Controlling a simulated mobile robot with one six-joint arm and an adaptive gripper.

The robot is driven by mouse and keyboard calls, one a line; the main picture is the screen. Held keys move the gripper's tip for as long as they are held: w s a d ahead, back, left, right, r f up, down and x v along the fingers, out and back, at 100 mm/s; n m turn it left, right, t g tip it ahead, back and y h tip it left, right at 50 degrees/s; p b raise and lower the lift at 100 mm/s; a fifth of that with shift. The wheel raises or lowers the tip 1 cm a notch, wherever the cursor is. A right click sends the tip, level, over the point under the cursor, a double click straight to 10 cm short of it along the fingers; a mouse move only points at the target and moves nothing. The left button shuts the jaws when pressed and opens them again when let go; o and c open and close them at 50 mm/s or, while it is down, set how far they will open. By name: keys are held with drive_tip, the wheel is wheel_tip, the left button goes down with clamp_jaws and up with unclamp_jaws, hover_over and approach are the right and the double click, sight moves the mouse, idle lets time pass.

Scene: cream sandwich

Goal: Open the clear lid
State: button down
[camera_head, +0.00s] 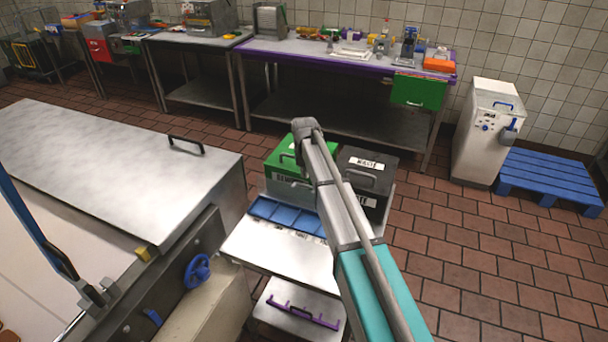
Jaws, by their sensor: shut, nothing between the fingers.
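A white upright machine (484,140) stands on the floor at the right. I cannot be sure that this is the clear lid. My arm (345,215) reaches up from the bottom centre to a grey joint near the green bin. No gripper fingers show; they are out of view or hidden behind the arm. My arm is well to the left of the white machine and apart from it.
A green bin (283,187) and a black bin (375,165) labelled waste flank my arm. A large metal-lidded unit (100,160) fills the left. A blue pallet (550,178) lies beside the white machine. A cluttered purple-edged table (290,48) stands behind. Brick floor is clear at lower right.

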drive_tip(key=shift+w+d+r+p, duration=0.15)
drive_tip(key=shift+w+r+p, duration=0.25)
drive_tip(key=shift+r+p, duration=0.55)
drive_tip(key=shift+w+d+r+p, duration=0.1)
drive_tip(key=shift+w+r+p, duration=0.25)
drive_tip(key=shift+r+p, duration=0.55)
drive_tip(key=shift+w+d+r+p, duration=0.15)
drive_tip(key=shift+w+r+p, duration=0.25)
drive_tip(key=shift+r+p, duration=0.55)
drive_tip(key=shift+r, duration=0.15)
drive_tip(key=s+d+m, duration=0.6)
drive_tip(key=s+m, duration=0.4)
drive_tip(key=s+d+m, duration=0.7)
drive_tip(key=s+m, duration=0.4)
drive_tip(key=s+d+m, duration=0.6)
drive_tip(key=s+m, duration=0.5)
drive_tip(key=shift+s+d, duration=0.15)
drive_tip(key=shift+d, duration=0.1)
drive_tip(key=shift+d, duration=0.15)
